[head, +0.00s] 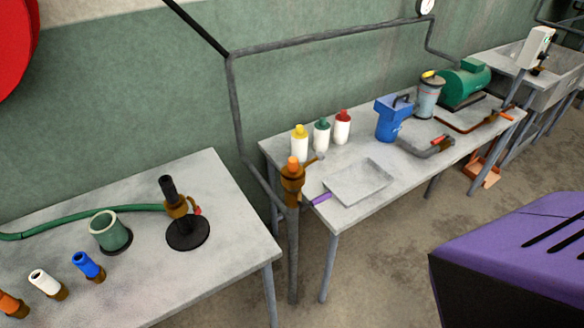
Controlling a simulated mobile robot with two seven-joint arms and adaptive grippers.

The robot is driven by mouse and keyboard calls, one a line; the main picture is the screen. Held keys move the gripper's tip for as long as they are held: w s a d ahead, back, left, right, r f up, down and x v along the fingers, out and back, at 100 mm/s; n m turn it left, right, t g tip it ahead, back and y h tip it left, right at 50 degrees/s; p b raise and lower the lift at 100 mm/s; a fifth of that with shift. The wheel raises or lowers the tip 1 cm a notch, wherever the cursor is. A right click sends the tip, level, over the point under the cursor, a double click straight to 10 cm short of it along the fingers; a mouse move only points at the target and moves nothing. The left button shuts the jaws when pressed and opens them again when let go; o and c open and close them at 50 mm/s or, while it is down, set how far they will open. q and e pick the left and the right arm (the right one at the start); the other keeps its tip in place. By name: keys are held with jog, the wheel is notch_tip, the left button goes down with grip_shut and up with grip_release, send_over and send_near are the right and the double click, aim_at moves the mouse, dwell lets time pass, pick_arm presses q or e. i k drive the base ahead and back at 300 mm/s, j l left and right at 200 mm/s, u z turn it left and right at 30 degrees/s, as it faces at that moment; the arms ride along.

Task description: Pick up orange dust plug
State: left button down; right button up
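Two orange pieces could be the orange dust plug; I cannot tell which one it is. One is an orange cap (293,163) on top of the brass-coloured valve (292,185), on the upright pipe between the two tables. The other is an orange fitting with a brown base (12,304), cut off by the left edge of the head view, on the left table (215,270). A white fitting (44,282) and a blue fitting (88,265) stand in line with it. Neither gripper is in view.
The left table also holds a green cup (110,232), a green hose (70,218) and a black stand (188,232). The right table (350,215) holds several bottles, a flat tray (360,183) and a blue container (393,118). Floor shows between the tables.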

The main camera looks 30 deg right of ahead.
aim_at(292, 170)
jog(key=l+u, duration=0.1)
jog(key=l, duration=1.05)
jog(key=k+l+u, duration=0.1)
jog(key=l, duration=1)
